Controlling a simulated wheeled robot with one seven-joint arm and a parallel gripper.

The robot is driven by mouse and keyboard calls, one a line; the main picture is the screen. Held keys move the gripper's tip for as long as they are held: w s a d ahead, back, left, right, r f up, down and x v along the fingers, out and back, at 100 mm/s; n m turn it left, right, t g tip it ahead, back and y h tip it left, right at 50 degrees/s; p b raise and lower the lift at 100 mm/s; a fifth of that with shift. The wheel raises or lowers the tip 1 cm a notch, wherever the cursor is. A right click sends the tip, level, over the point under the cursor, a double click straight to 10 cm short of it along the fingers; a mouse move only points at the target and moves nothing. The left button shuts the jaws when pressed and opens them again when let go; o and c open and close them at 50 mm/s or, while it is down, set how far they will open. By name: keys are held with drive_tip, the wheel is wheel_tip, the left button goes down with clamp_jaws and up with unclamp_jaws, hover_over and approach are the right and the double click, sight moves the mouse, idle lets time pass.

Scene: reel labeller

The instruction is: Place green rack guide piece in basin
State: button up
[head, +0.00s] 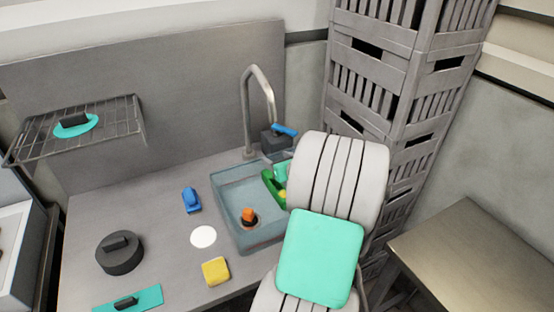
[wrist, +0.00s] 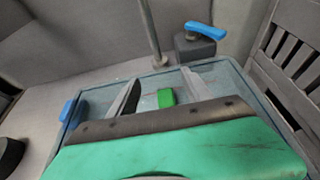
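My gripper (wrist: 160,84) is over the basin, its two grey fingers spread wide apart. The small green piece (wrist: 166,98) shows between the fingers in the wrist view, with a gap on both sides, and neither finger touches it. It appears to lie in the basin (wrist: 95,108), below the fingertips. The basin (head: 233,184) is a blue-grey sink set in the counter in the head view. My arm covers its right side there. A green shape shows at that side, and I cannot tell if it is the piece or my gripper.
An orange and black object (head: 249,216) stands in the basin. A faucet (head: 262,75) with a blue lever (head: 285,130) rises behind it. A blue block (head: 191,200), white disc (head: 203,237), yellow block (head: 215,271) and black round piece (head: 119,256) lie on the counter. Stacked crates (head: 370,60) stand at right.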

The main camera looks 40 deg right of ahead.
drive_tip(key=r+v, duration=0.1)
drive_tip(key=v, duration=1.1)
drive_tip(key=w+a+f+n+g+y, duration=0.2)
drive_tip(key=w+a+n, duration=0.1)
drive_tip(key=a+n, duration=0.6)
drive_tip(key=w+a+f+n+g+y, duration=0.2)
drive_tip(key=w+a+n, duration=0.1)
drive_tip(key=a+n, duration=0.5)
drive_tip(key=s+a+n+g, duration=0.2)
drive_tip(key=s+a+n, duration=0.2)
drive_tip(key=a+n, duration=0.4)
drive_tip(key=s+a+n+g, duration=0.3)
drive_tip(key=s+a+n, duration=0.2)
drive_tip(key=a+n, duration=0.4)
drive_tip(key=n, duration=0.5)
drive_tip(key=shift+r+n+b, duration=0.3)
drive_tip(key=shift+r+n, duration=0.05)
drive_tip(key=shift+n, duration=0.05)
